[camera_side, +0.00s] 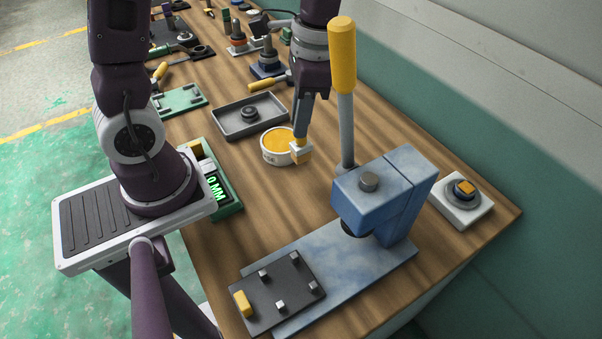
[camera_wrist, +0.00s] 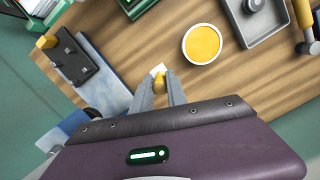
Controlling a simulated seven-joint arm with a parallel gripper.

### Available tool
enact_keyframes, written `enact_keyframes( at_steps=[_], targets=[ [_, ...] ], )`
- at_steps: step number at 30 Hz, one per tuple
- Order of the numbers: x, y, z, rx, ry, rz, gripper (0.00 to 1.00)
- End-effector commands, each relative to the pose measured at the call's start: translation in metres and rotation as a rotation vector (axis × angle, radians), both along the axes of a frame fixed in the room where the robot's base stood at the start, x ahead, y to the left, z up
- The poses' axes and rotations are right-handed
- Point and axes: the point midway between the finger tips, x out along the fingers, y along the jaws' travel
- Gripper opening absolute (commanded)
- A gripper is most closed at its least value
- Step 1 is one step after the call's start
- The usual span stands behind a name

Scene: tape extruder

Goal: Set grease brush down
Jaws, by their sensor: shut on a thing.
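My gripper (camera_side: 302,130) points down and is shut on the grease brush (camera_side: 301,152). The brush has a yellow and pale body and hangs below the fingertips. In the wrist view the brush (camera_wrist: 158,76) shows between the fingertips, its upper part hidden by the fingers. A white round pot (camera_side: 277,158) filled with yellow grease stands on the wooden bench, just left of the brush. In the wrist view the pot (camera_wrist: 203,44) is clear of the brush, up and to the right. I cannot tell whether the brush touches the bench.
A blue press (camera_side: 375,200) with a tall yellow-handled lever stands to the right. Its dark plate (camera_side: 277,292) carries small pegs. A grey tray (camera_side: 232,126) lies behind the pot, and a green display unit (camera_side: 222,190) stands left. Bare bench lies in front of the pot.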

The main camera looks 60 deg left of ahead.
Motion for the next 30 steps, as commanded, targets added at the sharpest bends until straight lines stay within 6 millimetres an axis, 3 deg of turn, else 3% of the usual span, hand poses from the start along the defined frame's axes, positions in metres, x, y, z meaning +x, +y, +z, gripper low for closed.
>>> enact_keyframes(
  at_steps=[3,12,23,24,26,27,30],
  targets=[
    [-0.002,0.000,-0.029,-0.001,0.009,0.000,0.00],
    [-0.001,-0.001,-0.079,-0.001,0.006,0.000,0.00],
    [0.000,-0.001,-0.085,-0.001,0.003,0.001,0.00],
    [0.000,-0.001,-0.085,0.000,0.002,0.002,0.24],
    [0.000,-0.001,-0.084,0.000,0.002,0.002,0.36],
    [0.000,-0.001,-0.084,0.000,0.002,0.002,0.40],
    [0.000,-0.001,-0.084,0.000,0.002,0.002,0.40]
  ],
)
